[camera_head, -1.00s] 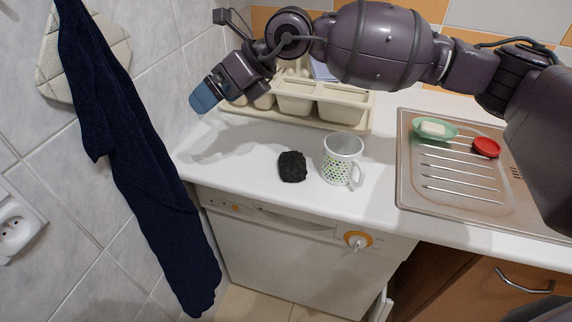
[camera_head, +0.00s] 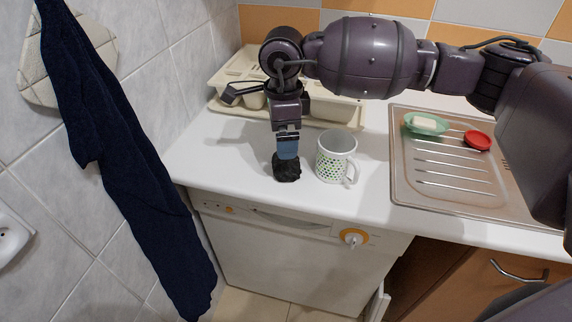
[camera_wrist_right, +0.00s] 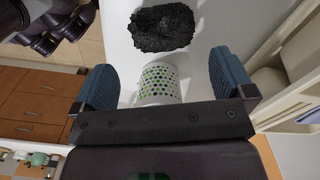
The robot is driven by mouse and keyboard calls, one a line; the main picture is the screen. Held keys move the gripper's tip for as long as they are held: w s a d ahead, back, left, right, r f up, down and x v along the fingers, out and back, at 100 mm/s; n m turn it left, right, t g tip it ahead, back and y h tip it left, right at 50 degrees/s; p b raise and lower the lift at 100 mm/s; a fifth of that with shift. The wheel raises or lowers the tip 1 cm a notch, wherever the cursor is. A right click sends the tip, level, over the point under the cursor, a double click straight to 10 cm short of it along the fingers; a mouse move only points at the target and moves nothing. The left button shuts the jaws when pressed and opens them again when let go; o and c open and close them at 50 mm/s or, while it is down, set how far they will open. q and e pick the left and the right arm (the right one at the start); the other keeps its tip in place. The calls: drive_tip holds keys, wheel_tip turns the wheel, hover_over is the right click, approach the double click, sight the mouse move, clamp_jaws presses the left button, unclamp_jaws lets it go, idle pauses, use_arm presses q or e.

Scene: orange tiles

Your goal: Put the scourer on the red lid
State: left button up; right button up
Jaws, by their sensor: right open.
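The scourer (camera_head: 287,172) is a dark, rough lump on the white counter, left of the mug. My right gripper (camera_head: 287,156) points down right at the scourer in the head view, its fingers covering the scourer's upper part. In the right wrist view the scourer (camera_wrist_right: 161,28) lies beyond the two spread blue fingertips (camera_wrist_right: 165,78), not between them. That gripper is open and empty. The red lid (camera_head: 477,140) lies on the metal drainboard at the right. My left gripper is not in view.
A white mug with green dots (camera_head: 336,157) stands close to the right of the scourer. A green soap dish (camera_head: 408,127) with soap sits beside the lid on the ridged drainboard (camera_head: 440,185). A cream dish rack (camera_head: 345,112) is behind. A dark towel (camera_head: 125,160) hangs at left.

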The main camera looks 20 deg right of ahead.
sight(286, 161)
drive_tip(key=shift+f, duration=1.6)
drive_tip(key=f, duration=0.4)
drive_tip(key=shift+d+f+b, duration=0.3)
drive_tip(key=shift+f+b, duration=0.05)
drive_tip(key=shift+b, duration=0.05)
drive_tip(key=shift+c, duration=0.6)
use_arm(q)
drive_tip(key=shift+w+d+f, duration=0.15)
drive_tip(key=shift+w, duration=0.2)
use_arm(e)
drive_tip(key=c, duration=0.6)
drive_tip(key=shift+r, duration=0.1)
use_arm(q)
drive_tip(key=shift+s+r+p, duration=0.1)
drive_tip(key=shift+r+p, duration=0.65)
drive_tip(key=shift+p, duration=0.3)
use_arm(e)
drive_tip(key=shift+r, duration=9.95)
